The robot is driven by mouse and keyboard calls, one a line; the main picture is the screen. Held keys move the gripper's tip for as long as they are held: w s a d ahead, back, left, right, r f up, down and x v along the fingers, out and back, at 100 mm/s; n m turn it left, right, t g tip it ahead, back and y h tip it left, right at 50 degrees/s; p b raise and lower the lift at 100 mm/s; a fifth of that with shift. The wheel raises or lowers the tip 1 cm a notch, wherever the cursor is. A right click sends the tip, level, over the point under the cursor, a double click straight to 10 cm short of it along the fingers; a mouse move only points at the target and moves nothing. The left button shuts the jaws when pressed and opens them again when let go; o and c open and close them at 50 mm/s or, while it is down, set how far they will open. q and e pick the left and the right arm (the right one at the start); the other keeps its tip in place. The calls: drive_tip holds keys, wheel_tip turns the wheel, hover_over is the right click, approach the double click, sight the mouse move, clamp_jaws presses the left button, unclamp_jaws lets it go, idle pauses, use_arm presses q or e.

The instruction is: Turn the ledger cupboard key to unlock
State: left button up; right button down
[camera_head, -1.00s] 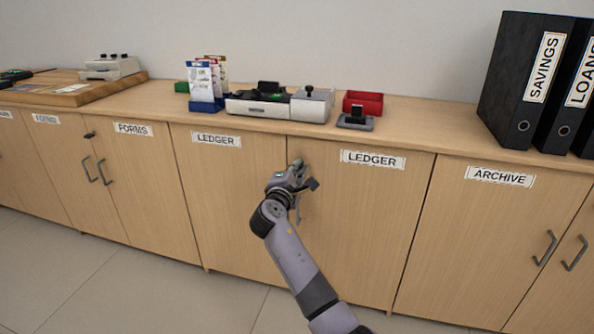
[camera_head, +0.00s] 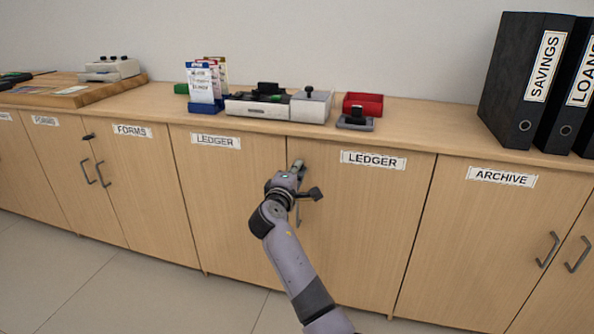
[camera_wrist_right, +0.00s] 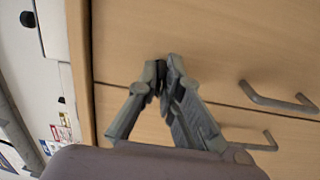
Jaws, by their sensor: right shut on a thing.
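The ledger cupboard has two wooden doors, a left one (camera_head: 228,205) and a right one (camera_head: 365,225), each with a LEDGER label. They look shut, with a narrow seam between them. My right gripper (camera_head: 298,166) is at the upper part of this seam, shut, its fingertips at the door face. In the right wrist view its fingertips (camera_wrist_right: 163,72) meet close to the seam. The key is hidden between the fingers, so its angle cannot be told. The ledger door handles (camera_wrist_right: 278,98) show in the right wrist view. My left gripper is out of view.
The counter top (camera_head: 420,131) overhangs the doors above my gripper. On it are a grey-white device (camera_head: 262,107), a red tray (camera_head: 363,103), a leaflet stand (camera_head: 205,105) and black binders (camera_head: 523,80). The FORMS cupboard (camera_head: 140,190) is left, ARCHIVE (camera_head: 480,240) right.

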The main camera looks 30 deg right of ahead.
drive_tip(key=c, duration=1.8)
unclamp_jaws()
drive_tip(key=shift+o, duration=0.2)
drive_tip(key=v, duration=1.2)
